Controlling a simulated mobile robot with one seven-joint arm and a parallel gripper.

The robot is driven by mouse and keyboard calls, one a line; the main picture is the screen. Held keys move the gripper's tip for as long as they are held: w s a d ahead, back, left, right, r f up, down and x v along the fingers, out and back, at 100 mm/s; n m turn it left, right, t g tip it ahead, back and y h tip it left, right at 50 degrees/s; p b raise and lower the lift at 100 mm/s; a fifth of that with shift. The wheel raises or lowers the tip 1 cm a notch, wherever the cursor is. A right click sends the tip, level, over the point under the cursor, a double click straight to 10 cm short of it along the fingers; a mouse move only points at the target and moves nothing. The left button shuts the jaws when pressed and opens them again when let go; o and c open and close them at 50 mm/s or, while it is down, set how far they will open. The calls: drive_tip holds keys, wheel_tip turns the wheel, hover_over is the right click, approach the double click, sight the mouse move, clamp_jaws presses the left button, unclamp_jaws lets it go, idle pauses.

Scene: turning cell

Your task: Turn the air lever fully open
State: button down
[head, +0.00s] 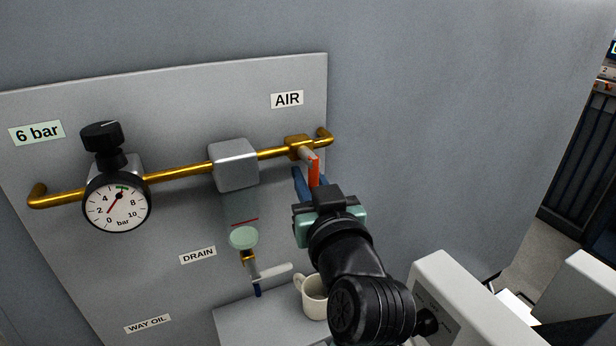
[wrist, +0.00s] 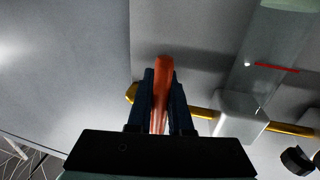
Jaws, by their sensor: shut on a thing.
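The air lever (head: 315,168) is an orange-red handle on the brass valve (head: 298,143) at the right end of the pipe, under the AIR label (head: 287,99). In the head view it points down and out from the valve, across the pipe. My gripper (head: 307,178) is at the lever, with its blue fingers on either side of it. In the wrist view the lever (wrist: 163,72) stands between the two fingers of my gripper (wrist: 163,90), which are shut on it. The lever's lower part is hidden behind my gripper.
A pressure gauge (head: 116,208) with a black knob, a grey filter block (head: 233,165) and a drain valve (head: 249,257) sit left of my gripper. A cream mug (head: 311,297) stands below on a grey surface. The wall to the right is clear.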

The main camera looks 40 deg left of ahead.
drive_tip(key=shift+f+b, duration=0.15)
drive_tip(key=shift+b, duration=0.35)
drive_tip(key=n+b, duration=0.2)
drive_tip(key=b, duration=0.1)
drive_tip(key=w+n+b, duration=0.1)
drive_tip(key=n+b, duration=0.1)
drive_tip(key=b, duration=0.2)
drive_tip(key=w+r+n+y+b, duration=0.1)
drive_tip(key=n+b, duration=0.1)
drive_tip(key=b, duration=0.2)
drive_tip(key=shift+d, duration=0.4)
drive_tip(key=shift+r, duration=0.1)
drive_tip(key=c, duration=0.8)
unclamp_jaws()
drive_tip(key=shift+c, duration=0.2)
drive_tip(key=shift+d, duration=0.1)
drive_tip(key=b+v, duration=0.4)
drive_tip(key=v, duration=0.8)
drive_tip(key=shift+s+d, duration=0.3)
drive_tip(key=shift+s, duration=0.05)
